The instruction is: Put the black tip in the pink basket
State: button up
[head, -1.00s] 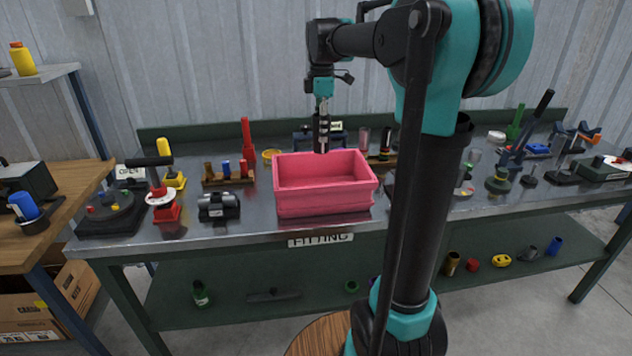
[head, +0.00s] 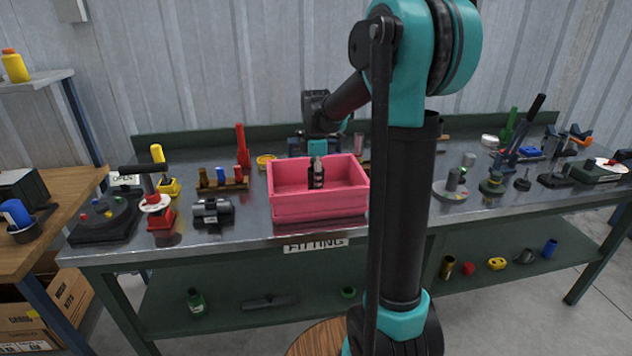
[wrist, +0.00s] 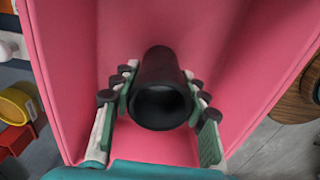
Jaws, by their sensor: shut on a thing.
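The pink basket (head: 318,205) stands on the metal bench top, near its front edge. My gripper (head: 316,172) is down inside the basket, in its opening, with its lower end partly hidden by the front wall. In the wrist view the black tip (wrist: 161,85) is a dark hollow tube held between the two fingers of my gripper, its open end facing the camera. The pink walls of the basket (wrist: 70,60) surround it on both sides. I cannot tell whether the tip touches the basket floor.
A black clamped cylinder (head: 212,211) and a red-based stand (head: 157,212) are left of the basket. A wooden rack (head: 222,183) with small coloured pieces is behind left. Round-based fittings (head: 453,188) stand to the right. The FITTING label (head: 315,244) is on the bench front.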

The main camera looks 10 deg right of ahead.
jog(key=shift+f, duration=0.15)
jog(key=o, duration=1.3)
jog(key=shift+c, duration=0.2)
notch_tip(320, 180, up, 12)
jog(key=shift+r, duration=0.15)
